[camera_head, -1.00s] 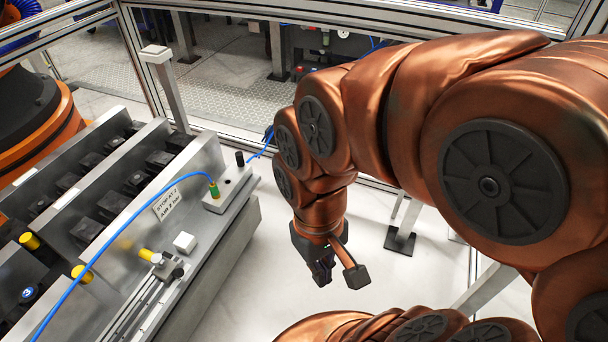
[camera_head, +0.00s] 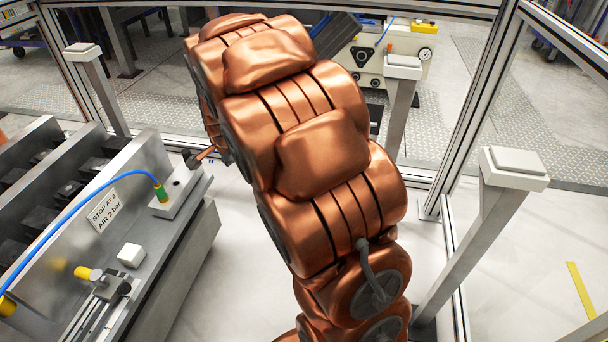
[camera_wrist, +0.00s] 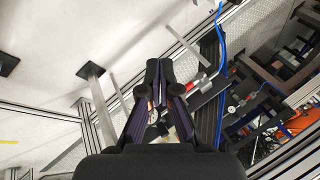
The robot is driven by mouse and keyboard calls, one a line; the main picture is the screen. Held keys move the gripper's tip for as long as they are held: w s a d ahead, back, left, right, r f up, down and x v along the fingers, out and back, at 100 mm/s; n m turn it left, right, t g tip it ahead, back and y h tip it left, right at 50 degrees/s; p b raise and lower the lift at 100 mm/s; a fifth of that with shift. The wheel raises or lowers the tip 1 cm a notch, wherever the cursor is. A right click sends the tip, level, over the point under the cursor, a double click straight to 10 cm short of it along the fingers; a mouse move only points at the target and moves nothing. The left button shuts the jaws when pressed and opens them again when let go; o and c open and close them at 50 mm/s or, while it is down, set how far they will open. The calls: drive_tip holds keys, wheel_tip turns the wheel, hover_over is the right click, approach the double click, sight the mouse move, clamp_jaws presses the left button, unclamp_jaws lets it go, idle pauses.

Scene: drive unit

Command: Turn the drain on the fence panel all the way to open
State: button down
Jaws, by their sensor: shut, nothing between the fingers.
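My gripper (camera_wrist: 160,82) is in the middle of the wrist view, with its dark fingers shut and nothing held. In the head view my arm hides it. A silver fitting with a red part (camera_wrist: 203,83) shows just right of the fingertips in the wrist view, with a blue hose above it. A round gauge (camera_wrist: 232,109) is lower right of it. I cannot tell for sure which part is the drain or how it is turned. No contact between the fingers and the fitting can be made out.
The grey machine bed (camera_head: 140,215) with a blue hose (camera_head: 85,190) stands at the left. Fence posts (camera_head: 490,230) and rails run along the back and right. A cream unit with gauges (camera_head: 425,42) stands beyond the fence.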

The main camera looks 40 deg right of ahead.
drive_tip(key=w+d+f+m+t+h+b, duration=0.25)
drive_tip(key=w+d+f+m+b, duration=0.55)
drive_tip(key=d+f, duration=0.4)
drive_tip(key=w+d+f+m+t+h+b, duration=0.25)
drive_tip(key=w+d+f+m+b, duration=0.45)
drive_tip(key=w+d+f, duration=0.55)
drive_tip(key=s+d+f+m+h+b, duration=0.35)
drive_tip(key=d+f+m+b, duration=0.35)
drive_tip(key=f, duration=0.5)
drive_tip(key=s+d+f+m+h+b, duration=0.3)
drive_tip(key=d+f+m+h, duration=0.2)
drive_tip(key=f+m, duration=0.5)
drive_tip(key=w+d+r+n+b, duration=0.1)
drive_tip(key=w+d+r+b, duration=0.1)
drive_tip(key=w+d+b, duration=0.4)
drive_tip(key=d, duration=0.3)
drive_tip(key=shift+w+d+r, duration=0.15)
drive_tip(key=shift+r, duration=0.15)
drive_tip(key=shift+n+y, duration=0.25)
drive_tip(key=shift+n, duration=0.05)
